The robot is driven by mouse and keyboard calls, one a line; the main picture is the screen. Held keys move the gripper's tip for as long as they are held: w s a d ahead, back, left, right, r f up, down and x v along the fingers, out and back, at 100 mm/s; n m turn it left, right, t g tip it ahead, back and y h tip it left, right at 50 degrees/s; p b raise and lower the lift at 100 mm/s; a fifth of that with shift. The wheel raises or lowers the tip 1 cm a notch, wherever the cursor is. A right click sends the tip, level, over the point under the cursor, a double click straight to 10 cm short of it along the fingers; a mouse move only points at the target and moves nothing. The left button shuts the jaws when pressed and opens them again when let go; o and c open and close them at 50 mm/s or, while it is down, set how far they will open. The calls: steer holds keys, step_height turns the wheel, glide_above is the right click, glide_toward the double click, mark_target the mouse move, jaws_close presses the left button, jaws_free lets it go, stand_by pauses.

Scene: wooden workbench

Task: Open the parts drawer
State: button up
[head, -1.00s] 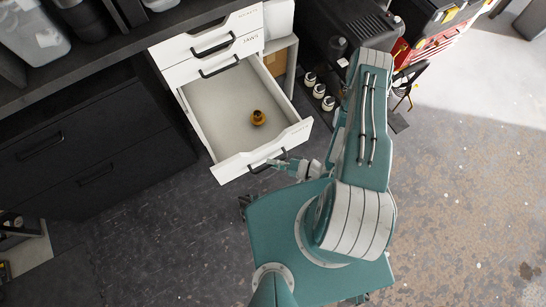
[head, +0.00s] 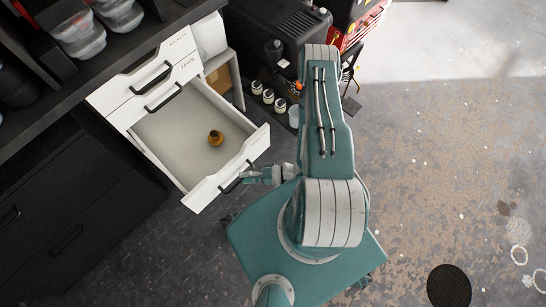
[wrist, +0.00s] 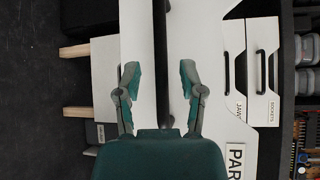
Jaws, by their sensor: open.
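The parts drawer (head: 190,144) is the lowest white drawer and is pulled well out. Its inside is in plain view in the head view. A brass-coloured round part (head: 215,138) lies on its floor. Its black handle (head: 233,182) is on the white front panel. In the wrist view the handle (wrist: 160,60) is a dark bar between the two fingers of my gripper (wrist: 161,84), with a gap on each side. The gripper is open and also shows small at the handle in the head view (head: 256,177). A label beginning "PAR" (wrist: 236,160) is partly cut off.
Two shut white drawers (head: 150,78) sit above the open one. Black cabinets (head: 75,215) stand at left. Several small jars (head: 268,96) and a black machine (head: 270,35) are behind. Bare floor (head: 440,180) is free at right.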

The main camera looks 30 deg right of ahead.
steer(key=v, duration=1)
steer(key=shift+s+d, duration=0.2)
steer(key=shift+d, duration=0.1)
steer(key=shift+f, duration=0.1)
